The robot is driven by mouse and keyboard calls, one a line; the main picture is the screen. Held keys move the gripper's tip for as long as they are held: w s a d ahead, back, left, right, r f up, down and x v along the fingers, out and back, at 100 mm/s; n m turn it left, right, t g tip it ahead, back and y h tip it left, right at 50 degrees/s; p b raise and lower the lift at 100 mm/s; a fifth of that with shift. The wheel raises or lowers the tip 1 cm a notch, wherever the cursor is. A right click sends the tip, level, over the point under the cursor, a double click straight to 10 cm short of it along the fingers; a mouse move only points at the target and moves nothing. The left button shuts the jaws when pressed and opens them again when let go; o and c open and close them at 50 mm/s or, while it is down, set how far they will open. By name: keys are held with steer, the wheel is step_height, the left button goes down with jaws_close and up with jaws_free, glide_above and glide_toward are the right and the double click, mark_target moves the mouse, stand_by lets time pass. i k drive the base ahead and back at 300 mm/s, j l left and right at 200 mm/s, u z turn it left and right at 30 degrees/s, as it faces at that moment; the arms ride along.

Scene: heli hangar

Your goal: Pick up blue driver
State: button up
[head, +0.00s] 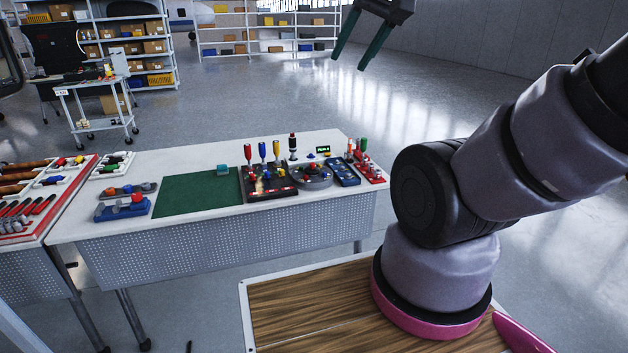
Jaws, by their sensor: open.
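Several upright drivers stand in a dark rack (272,189) on the white workbench: a red-handled driver (248,153), a yellow-handled driver (262,150) and an orange-yellow driver (277,149). A black-handled tool (292,141) stands just right of them. I cannot make out a clearly blue-handled driver; small blue parts show on the bench, too small to name surely. My gripper (348,64) hangs at the top of the head view, beyond and above the bench. Its two dark green fingers are spread apart, with nothing between them.
The workbench (120,222) carries a green mat (197,192), a round grey fixture (312,176), a blue tray (343,172) and a red rack (371,174). A red tool tray (60,212) lies at left. A small cart (98,84) and shelves stand behind. Floor beyond the bench is clear.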

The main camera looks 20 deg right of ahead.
mark_target(262, 145)
steer(key=i+l+u, duration=0.15)
steer(key=i, duration=0.35)
steer(key=i+l+u, duration=0.1)
steer(key=i+l, duration=0.2)
steer(key=i, duration=0.15)
steer(key=i+l+u, duration=0.15)
steer(key=i, duration=0.3)
steer(key=l, duration=0.1)
